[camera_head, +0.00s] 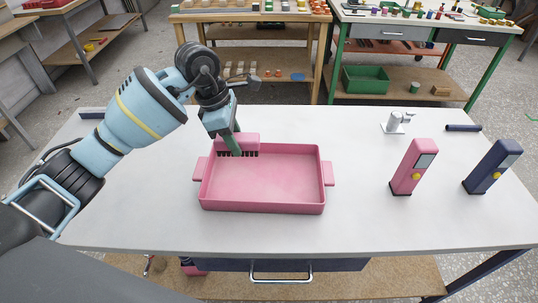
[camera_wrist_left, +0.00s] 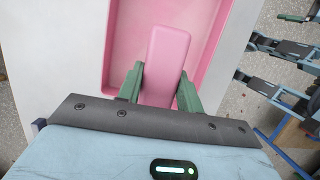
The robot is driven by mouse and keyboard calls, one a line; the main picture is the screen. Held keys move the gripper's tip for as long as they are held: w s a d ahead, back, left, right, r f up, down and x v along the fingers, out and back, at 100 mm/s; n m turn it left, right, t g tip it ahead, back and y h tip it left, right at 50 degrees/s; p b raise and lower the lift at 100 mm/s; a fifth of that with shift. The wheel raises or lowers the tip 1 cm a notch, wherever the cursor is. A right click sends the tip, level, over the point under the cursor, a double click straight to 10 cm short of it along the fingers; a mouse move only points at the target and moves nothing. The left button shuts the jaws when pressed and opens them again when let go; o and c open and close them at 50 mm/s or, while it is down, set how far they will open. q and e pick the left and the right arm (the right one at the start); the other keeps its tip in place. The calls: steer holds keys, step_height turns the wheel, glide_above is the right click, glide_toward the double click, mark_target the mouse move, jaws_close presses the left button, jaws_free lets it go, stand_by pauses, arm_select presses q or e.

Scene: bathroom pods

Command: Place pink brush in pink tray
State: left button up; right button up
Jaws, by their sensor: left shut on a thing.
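The pink brush (camera_head: 246,142) has a pink block body and dark bristles pointing down. It is at the back left corner of the pink tray (camera_head: 290,205), over the tray's inside. I cannot tell whether the bristles touch the tray floor. My left gripper (camera_head: 236,140) comes down from above and is shut on the brush. In the left wrist view, the green fingers of the gripper (camera_wrist_left: 160,92) stand on both sides of the brush (camera_wrist_left: 168,55), with the tray (camera_wrist_left: 204,40) behind it. My right gripper is not in view.
A pink dispenser-like block (camera_head: 413,167) and a dark blue one (camera_head: 492,167) stand right of the tray. A grey tap-like part (camera_head: 396,123) and a dark bar (camera_head: 463,128) lie at the back right. The white table (camera_head: 130,205) is clear at front left.

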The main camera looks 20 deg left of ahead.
arm_select(q)
steer(key=shift+s+f, duration=0.2)
steer(key=shift+f, duration=0.15)
glide_toward(245, 180)
steer(key=shift+w+d+r, duration=0.1)
steer(key=shift+w+d, duration=0.05)
steer(key=shift+d, duration=0.45)
steer(key=shift+f, duration=0.65)
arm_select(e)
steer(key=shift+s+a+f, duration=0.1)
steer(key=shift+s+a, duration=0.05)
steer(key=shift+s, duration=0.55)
arm_select(q)
step_height(245, 180, down, 4)
steer(key=shift+r, duration=0.2)
